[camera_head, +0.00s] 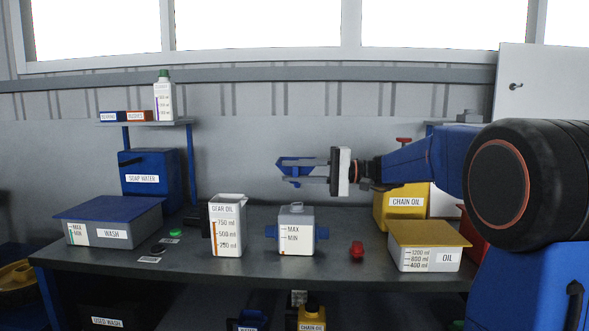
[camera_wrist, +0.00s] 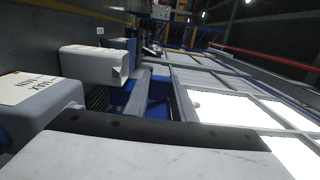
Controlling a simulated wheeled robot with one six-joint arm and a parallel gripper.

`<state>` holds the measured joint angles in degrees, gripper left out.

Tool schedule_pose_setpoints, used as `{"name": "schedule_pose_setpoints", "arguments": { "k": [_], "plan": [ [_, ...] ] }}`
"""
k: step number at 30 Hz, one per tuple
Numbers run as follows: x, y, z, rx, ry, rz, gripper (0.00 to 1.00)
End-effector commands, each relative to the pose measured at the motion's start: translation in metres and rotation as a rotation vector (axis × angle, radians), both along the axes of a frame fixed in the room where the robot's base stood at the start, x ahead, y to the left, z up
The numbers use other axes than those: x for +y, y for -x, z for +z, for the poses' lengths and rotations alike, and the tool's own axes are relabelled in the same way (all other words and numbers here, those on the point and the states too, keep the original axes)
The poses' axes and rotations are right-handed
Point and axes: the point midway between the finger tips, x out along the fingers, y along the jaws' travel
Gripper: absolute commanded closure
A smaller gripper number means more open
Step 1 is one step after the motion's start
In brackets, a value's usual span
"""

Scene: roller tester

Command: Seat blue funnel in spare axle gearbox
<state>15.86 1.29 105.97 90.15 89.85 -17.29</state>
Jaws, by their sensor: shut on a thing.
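The blue funnel (camera_head: 291,163) is held between the fingers of my gripper (camera_head: 303,174), which points left above the bench. In the wrist view part of the blue funnel (camera_wrist: 158,92) shows past the gripper body; its spout is not clearly seen. The pale gearbox (camera_head: 296,238), with MAX and MIN marks, a grey top neck (camera_head: 296,207) and blue stubs at both sides, stands upright on the bench below the funnel, apart from it. The gearbox (camera_wrist: 45,108) is at the left of the wrist view.
A GEAR OIL jug (camera_head: 228,230) stands left of the gearbox; a red cap (camera_head: 357,251) lies to its right. An OIL box (camera_head: 430,257) and yellow CHAIN OIL can (camera_head: 405,215) are farther right. A WASH box (camera_head: 112,234) and green cap (camera_head: 175,233) are left.

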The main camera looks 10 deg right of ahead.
Motion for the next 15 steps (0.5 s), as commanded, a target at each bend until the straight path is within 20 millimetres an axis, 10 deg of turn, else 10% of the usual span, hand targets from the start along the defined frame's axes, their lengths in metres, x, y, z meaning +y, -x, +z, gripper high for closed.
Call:
{"name": "schedule_pose_setpoints", "arguments": {
  "k": [15],
  "plan": [
    [0.000,0.000,-0.029,0.001,0.000,0.000,1.00]
  ]
}}
